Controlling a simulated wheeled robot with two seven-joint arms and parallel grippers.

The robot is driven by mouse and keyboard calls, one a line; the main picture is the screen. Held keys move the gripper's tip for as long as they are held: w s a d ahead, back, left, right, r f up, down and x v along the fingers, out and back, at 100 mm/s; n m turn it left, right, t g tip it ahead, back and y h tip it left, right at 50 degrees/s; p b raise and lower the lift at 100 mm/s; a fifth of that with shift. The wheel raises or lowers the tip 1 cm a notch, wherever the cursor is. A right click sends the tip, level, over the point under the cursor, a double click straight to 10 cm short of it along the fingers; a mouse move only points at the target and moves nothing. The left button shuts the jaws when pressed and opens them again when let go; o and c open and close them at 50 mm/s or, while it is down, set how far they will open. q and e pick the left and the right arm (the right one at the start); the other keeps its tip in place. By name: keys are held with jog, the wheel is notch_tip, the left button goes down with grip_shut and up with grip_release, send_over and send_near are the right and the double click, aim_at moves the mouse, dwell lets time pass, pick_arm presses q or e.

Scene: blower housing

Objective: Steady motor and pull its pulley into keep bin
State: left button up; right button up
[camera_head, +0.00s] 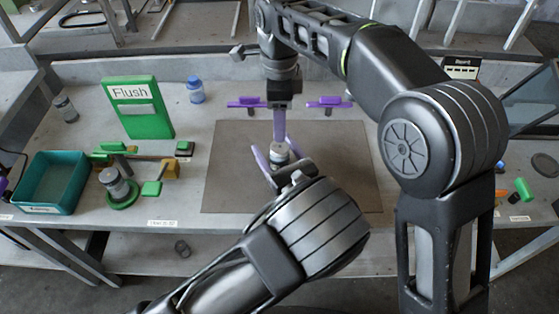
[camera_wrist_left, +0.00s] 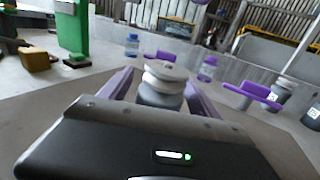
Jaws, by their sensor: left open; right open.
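The motor (camera_wrist_left: 160,97) is a dark grey cylinder standing upright on the brown mat (camera_head: 230,185), with a pale stepped pulley (camera_wrist_left: 165,72) on top. In the head view the motor (camera_head: 279,153) shows between my left gripper's fingers. My left gripper (camera_head: 276,158) is open, with one purple finger on each side of the motor; contact cannot be told. My right gripper (camera_head: 280,128) points down above the motor; its purple fingers overlap in this view. A teal open bin (camera_head: 66,207) stands at the left; its label is too small to read, so I cannot confirm it is the keep bin.
Two purple supports (camera_head: 247,103) (camera_head: 328,103) stand behind the mat. A green "Flush" sign (camera_head: 137,110), a blue-capped bottle (camera_head: 195,92) and a jar on a green base (camera_head: 117,190) stand at the left. Small green parts (camera_head: 524,190) lie at the far right.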

pick_arm(q)
jog(key=shift+c, duration=0.4)
grip_shut()
dwell(0.4)
